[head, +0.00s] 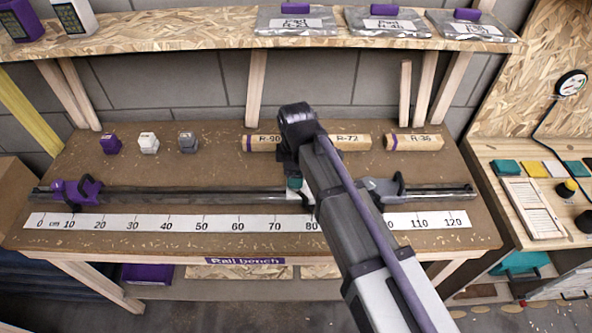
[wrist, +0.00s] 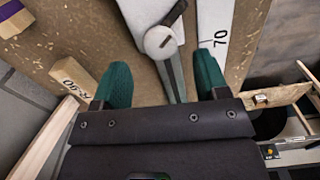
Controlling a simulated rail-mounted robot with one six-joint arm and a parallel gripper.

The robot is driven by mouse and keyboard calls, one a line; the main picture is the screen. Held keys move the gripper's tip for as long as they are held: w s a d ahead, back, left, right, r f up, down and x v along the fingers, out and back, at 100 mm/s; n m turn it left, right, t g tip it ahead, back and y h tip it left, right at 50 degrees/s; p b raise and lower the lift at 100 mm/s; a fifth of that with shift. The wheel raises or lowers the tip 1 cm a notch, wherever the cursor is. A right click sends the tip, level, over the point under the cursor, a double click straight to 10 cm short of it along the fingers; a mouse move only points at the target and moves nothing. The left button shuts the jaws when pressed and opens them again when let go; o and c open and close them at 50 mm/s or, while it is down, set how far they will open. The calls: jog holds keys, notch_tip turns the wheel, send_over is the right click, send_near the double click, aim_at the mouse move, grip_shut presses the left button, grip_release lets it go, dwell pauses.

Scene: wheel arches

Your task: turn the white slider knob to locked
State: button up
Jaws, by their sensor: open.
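The white slider (wrist: 140,14) is on the metal rail (wrist: 174,78), just beyond my fingertips in the wrist view. A pale round knob (wrist: 160,41) sits at its near end, with a dark curved handle beside it. In the head view a small part of the white slider (head: 299,198) shows beside my arm, which hides the rest. My gripper (wrist: 162,78) is open, its two teal fingers on either side of the rail. Nothing is between the fingers but the rail behind them; I cannot tell if they touch it. No lock marking is readable on the knob.
A purple slider (head: 77,191) is at the rail's left end, a grey slider (head: 386,189) right of my arm. A ruler strip (head: 170,222) lies in front. Wooden blocks (head: 412,142) and small purple, white and grey pieces (head: 148,143) stand behind. The rail's left-middle stretch is clear.

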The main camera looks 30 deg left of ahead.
notch_tip(320, 180, up, 7)
jog(key=p, duration=0.5)
jog(key=shift+f, duration=0.15)
jog(key=w+d+m, duration=0.1)
jog(key=d+m, duration=1.1)
jog(key=d, duration=1.2)
jog(key=w+d+m+b, duration=0.1)
jog(key=w+d+m, duration=0.1)
jog(key=d+m, duration=1)
jog(key=d, duration=1.1)
jog(key=shift+w+d+f, duration=0.3)
jog(key=shift+d+f, duration=0.05)
jog(key=shift+d, duration=0.05)
